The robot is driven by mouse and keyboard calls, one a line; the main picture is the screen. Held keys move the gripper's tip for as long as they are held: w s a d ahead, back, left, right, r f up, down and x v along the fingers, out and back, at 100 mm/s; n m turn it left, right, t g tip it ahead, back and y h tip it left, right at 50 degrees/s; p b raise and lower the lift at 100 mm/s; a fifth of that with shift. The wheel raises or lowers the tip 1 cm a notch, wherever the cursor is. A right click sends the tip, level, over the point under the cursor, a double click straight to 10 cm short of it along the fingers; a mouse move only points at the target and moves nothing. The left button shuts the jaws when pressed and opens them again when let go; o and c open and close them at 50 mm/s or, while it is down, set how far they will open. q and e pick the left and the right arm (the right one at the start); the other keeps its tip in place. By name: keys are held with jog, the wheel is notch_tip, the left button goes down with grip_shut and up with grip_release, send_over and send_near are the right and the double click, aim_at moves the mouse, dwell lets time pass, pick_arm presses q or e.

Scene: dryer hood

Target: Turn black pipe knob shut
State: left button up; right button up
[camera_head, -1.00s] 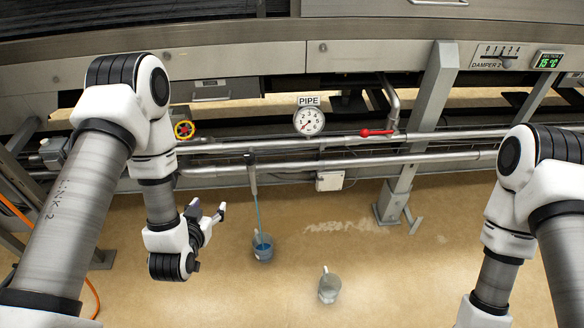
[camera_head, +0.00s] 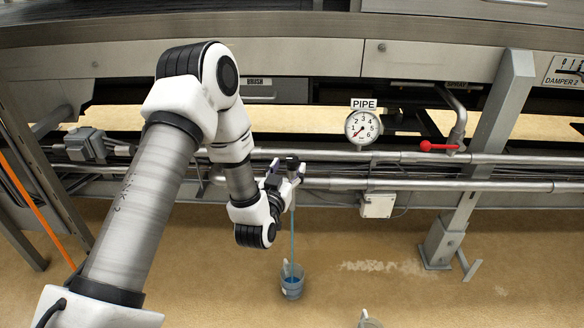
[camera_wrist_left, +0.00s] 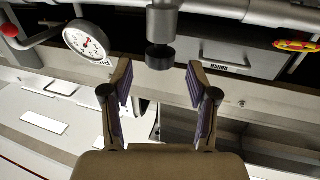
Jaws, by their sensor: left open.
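The black pipe knob (camera_head: 292,161) sits on top of a short vertical pipe joined to the lower horizontal pipe. My left gripper (camera_head: 285,178) is beside it at the pipe, its white-grey fingers partly overlapping the knob's surroundings. In the left wrist view the black knob (camera_wrist_left: 160,57) shows as a dark round cap under a grey stem, just beyond the gap between the fingertips. My left gripper (camera_wrist_left: 160,78) is open there, with purple pads on both fingers and nothing between them. A blue stream (camera_head: 293,232) runs down from the pipe into a bucket (camera_head: 291,284).
A PIPE gauge (camera_head: 363,127) and a red lever (camera_head: 438,147) are to the right along the upper pipe (camera_head: 400,156). A grey box (camera_head: 377,204) hangs under the pipes. A steel post (camera_head: 478,150) stands right.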

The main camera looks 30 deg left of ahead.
aim_at(292, 161)
pick_arm(q)
jog(key=x, duration=0.2)
jog(key=shift+w+a, duration=0.1)
jog(key=shift+w, duration=0.3)
grip_shut()
